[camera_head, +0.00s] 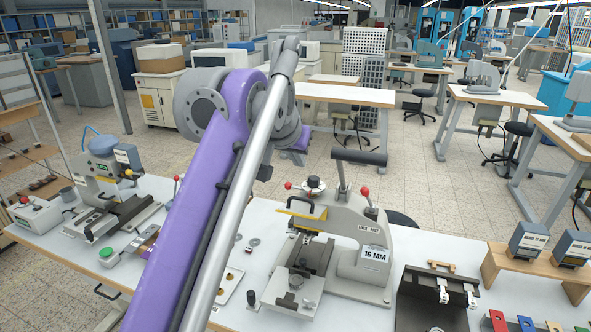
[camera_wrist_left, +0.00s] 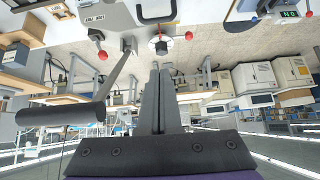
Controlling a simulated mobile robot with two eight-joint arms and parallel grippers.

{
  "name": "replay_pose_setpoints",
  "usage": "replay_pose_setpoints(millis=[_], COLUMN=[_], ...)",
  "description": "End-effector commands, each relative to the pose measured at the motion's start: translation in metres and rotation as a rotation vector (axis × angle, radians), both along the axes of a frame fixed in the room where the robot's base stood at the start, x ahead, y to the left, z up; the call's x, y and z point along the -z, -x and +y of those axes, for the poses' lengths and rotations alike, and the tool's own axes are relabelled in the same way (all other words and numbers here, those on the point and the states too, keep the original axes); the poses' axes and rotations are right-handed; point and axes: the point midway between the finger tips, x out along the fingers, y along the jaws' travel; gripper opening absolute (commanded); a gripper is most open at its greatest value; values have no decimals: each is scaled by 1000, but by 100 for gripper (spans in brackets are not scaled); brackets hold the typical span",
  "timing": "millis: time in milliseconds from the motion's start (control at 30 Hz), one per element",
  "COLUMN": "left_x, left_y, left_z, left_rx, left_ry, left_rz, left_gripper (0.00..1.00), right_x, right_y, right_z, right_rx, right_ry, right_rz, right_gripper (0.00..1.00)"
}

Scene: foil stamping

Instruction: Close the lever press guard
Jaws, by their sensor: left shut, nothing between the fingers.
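The lever press (camera_head: 345,217), marked "16 MM", stands on the white bench right of my purple arm. Its guard appears to be the yellow-edged piece (camera_head: 305,213) with a black loop handle (camera_head: 300,202) at the press head. The bed plate (camera_head: 292,290) below is uncovered. The lever's black bar (camera_head: 360,157) stands raised. In the left wrist view, which is upside down, the loop handle (camera_wrist_left: 157,12) is at the top and the lever bar (camera_wrist_left: 65,113) at left. My left gripper (camera_wrist_left: 160,72) is shut and empty, apart from both. My right gripper is not visible.
A second press (camera_head: 103,165) stands at the left of the bench. A dark fixture (camera_head: 437,295) and a wooden stand (camera_head: 495,260) with two labelled blocks are at the right. Red-ball knobs (camera_head: 365,191) stick up from the press. My left arm hides part of the bench.

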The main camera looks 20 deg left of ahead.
Motion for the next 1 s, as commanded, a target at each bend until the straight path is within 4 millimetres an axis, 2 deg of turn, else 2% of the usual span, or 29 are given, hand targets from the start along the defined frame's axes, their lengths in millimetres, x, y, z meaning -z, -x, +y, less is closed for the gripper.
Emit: replay_pose_setpoints(millis=[367,633,1000], left_x=[62,89,93], left_y=[-54,-34,-30], left_z=[-1,0,1], left_rx=[0,0,0], left_ry=[0,0,0], left_rz=[1,1,0], left_gripper=[0,0,0], right_x=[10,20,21], right_y=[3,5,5], right_z=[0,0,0], right_rx=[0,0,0], right_ry=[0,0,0], right_rz=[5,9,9], right_gripper=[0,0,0])
